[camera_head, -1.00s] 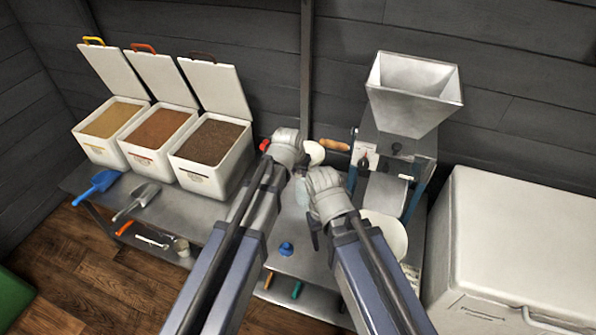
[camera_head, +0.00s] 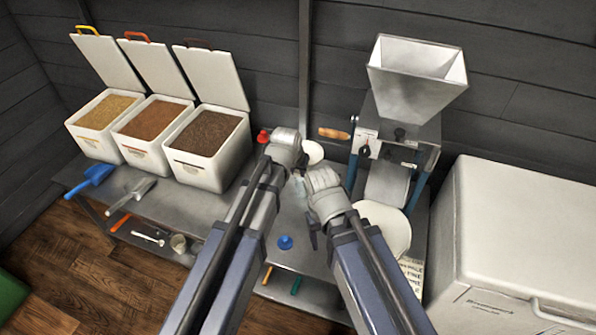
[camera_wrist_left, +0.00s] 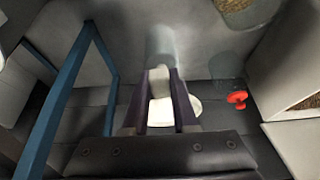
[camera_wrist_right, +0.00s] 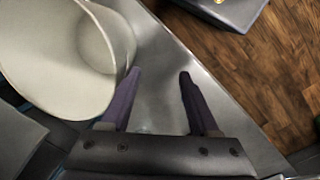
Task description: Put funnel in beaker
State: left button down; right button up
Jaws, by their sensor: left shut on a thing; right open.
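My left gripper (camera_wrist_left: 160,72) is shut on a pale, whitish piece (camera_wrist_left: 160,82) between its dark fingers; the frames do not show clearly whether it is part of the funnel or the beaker. A translucent round shape (camera_wrist_left: 160,45) shows just beyond the fingertips. My right gripper (camera_wrist_right: 160,75) is open, with nothing between its fingers, over the metal table beside a large cream bowl (camera_wrist_right: 45,60). In the head view both grippers are close together and the arms hide much there. A small blue flared piece (camera_head: 285,242), perhaps a funnel, stands on the table.
A grain mill with a hopper (camera_head: 415,80) stands behind the right arm, and a white chest (camera_head: 525,240) is at right. Several open grain bins (camera_head: 205,170) stand at left. A red piece (camera_head: 263,136) is behind the left gripper. Scoops (camera_head: 95,178) lie at the left front edge.

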pick_arm(q)
notch_tip(320, 180, down, 7)
jog(key=b, duration=0.6)
jog(key=shift+r, duration=0.2)
dwell(0.4)
jog(key=c, duration=0.6)
grip_release()
jog(key=shift+r, duration=0.15)
jog(key=p+v, duration=0.7)
jog(key=shift+s+r, duration=0.15)
jog(key=shift+r, duration=0.1)
